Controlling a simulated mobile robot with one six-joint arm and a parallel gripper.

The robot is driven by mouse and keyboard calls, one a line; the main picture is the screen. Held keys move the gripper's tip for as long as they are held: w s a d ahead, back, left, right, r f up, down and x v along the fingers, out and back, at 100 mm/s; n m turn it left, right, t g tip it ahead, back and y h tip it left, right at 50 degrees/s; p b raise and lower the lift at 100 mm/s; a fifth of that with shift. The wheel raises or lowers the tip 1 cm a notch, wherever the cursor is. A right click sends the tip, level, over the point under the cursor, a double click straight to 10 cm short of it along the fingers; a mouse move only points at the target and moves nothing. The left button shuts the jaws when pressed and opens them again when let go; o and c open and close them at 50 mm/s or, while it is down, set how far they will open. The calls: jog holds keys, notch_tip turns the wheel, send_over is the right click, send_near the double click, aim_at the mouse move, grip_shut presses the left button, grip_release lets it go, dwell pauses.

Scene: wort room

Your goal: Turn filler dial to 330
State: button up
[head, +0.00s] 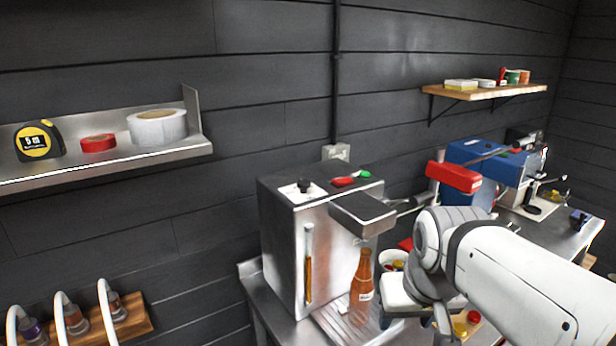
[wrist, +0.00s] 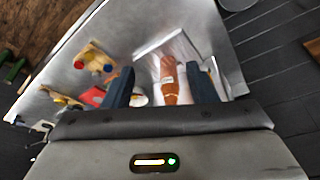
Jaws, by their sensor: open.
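The filler (head: 318,240) is a boxy steel machine on the steel counter in the head view, with an upright amber gauge tube on its front. A black knob (head: 304,186), which looks like its dial, sits on top; I cannot read any scale or setting. A brown bottle (head: 362,287) stands in front of the filler, below its spout head; it also shows in the wrist view (wrist: 168,80). My gripper (head: 408,322) is right of the bottle, lower than the knob and apart from it. In the wrist view my gripper (wrist: 166,75) is open, pointing down over the counter. The knob is not identifiable there.
A red and green switch pair (head: 350,178) sits on top of the filler near the knob. A white bowl (head: 392,260) with coloured caps is behind my gripper. Red-and-blue machines (head: 455,178) stand farther right. A shelf (head: 150,160) hangs at the left.

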jog(key=w+a+r+n, duration=0.1)
jog(key=w+a+r, duration=0.3)
jog(key=w+r, duration=0.3)
jog(key=w+a+r+n, duration=0.1)
jog(key=w+a+r, duration=0.3)
jog(key=w, duration=0.6)
jog(key=n+y, duration=0.1)
send_near(303, 182)
jog(key=f, duration=0.1)
jog(key=shift+t, duration=0.3)
jog(key=x, duration=0.7)
jog(key=shift+f, duration=0.2)
jog(key=c, duration=0.9)
jog(key=shift+a, duration=0.1)
jog(key=shift+c, duration=0.3)
